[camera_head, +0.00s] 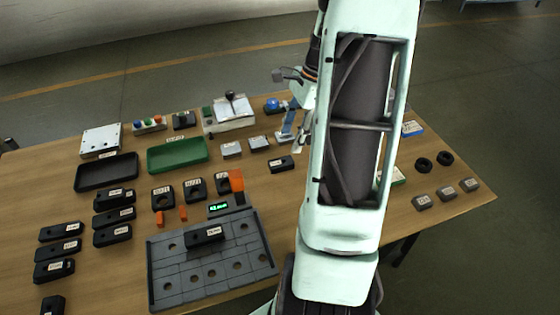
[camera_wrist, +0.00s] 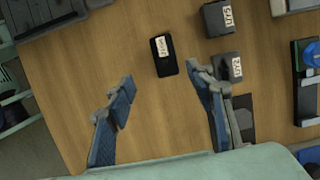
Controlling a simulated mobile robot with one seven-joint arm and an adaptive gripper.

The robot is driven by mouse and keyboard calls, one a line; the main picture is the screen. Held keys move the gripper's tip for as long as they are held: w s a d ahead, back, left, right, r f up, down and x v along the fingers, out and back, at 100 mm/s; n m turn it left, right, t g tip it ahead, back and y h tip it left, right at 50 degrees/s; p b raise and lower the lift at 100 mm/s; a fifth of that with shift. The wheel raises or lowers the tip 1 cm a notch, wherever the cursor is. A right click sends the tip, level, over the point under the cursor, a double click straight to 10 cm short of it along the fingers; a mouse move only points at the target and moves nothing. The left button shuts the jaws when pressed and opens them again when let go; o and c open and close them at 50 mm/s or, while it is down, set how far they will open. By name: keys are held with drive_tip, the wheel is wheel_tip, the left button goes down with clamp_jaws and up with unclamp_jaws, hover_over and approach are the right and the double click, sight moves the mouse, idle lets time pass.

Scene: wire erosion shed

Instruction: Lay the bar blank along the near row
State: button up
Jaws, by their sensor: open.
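My gripper (camera_head: 291,142) hangs above the table, partly hidden by my arm in the head view. In the wrist view it (camera_wrist: 160,74) is open, its blue-padded fingers wide apart with nothing between the tips. A black labelled bar (camera_head: 281,164) lies on the table below; in the wrist view the bar (camera_wrist: 164,54) is just beyond the fingertips, nearer the right one. Its label is too small to read surely. A grey plate (camera_head: 168,290) with rows of round holes lies at the near edge. Another black labelled bar (camera_head: 205,235) lies across its upper part; the near row looks bare.
Several black labelled blocks (camera_head: 57,231) stand at the left. A black tray (camera_head: 80,180) and a green tray (camera_head: 155,158) lie behind. Two grey blocks (camera_head: 231,149) (camera_head: 259,143) are close to the bar. An orange upright piece (camera_head: 237,181) stands behind the plate.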

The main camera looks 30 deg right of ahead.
hover_over(281, 161)
drive_tip(key=s+d, duration=0.1)
drive_tip(key=f, duration=0.4)
drive_tip(key=shift+s+d+f, duration=0.15)
drive_tip(key=shift+s+f, duration=0.05)
drive_tip(key=shift+f, duration=0.05)
drive_tip(key=shift+w+b+x, duration=0.15)
drive_tip(key=shift+b+x, duration=0.1)
drive_tip(key=shift+x, duration=1.05)
drive_tip(key=shift+w+b+x, duration=0.15)
drive_tip(key=shift+b+x, duration=0.05)
drive_tip(key=shift+x, duration=1.1)
drive_tip(key=shift+d, duration=0.15)
clamp_jaws()
